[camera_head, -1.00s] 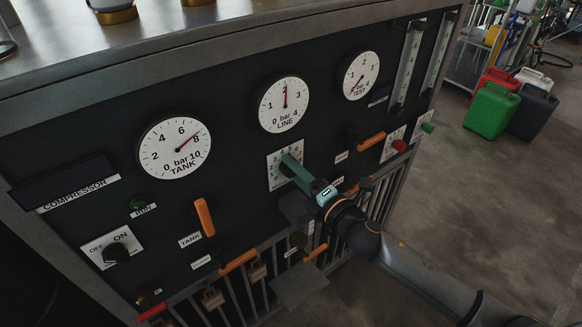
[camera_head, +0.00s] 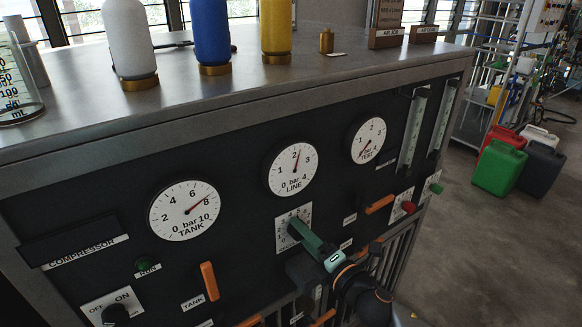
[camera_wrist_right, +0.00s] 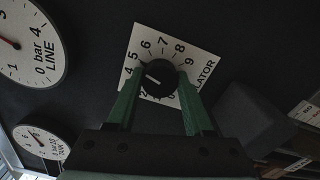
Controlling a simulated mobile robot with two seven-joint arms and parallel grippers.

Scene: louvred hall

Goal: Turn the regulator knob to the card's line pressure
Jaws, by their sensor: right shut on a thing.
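The regulator knob (camera_wrist_right: 161,79) is black with a white mark, on a square white dial plate (camera_wrist_right: 150,40). The mark points left, roughly towards the 4. My right gripper (camera_wrist_right: 160,85) has its green fingers shut on the knob from both sides; in the head view the gripper (camera_head: 299,231) hides most of it. The LINE gauge (camera_head: 291,170) has its needle slightly past 2 bar, towards 3. A brown card stand (camera_head: 388,22), labelled AIR JOB, is on the bench top; its upper text is cut off and too small to read. My left gripper is out of view.
The TANK gauge (camera_head: 185,210) and TEST gauge (camera_head: 368,141) flank the LINE gauge. An orange lever (camera_head: 210,281) and a red knob (camera_head: 408,207) project from the panel. Bottles, including a blue one (camera_head: 212,35), stand on the bench top (camera_head: 90,105).

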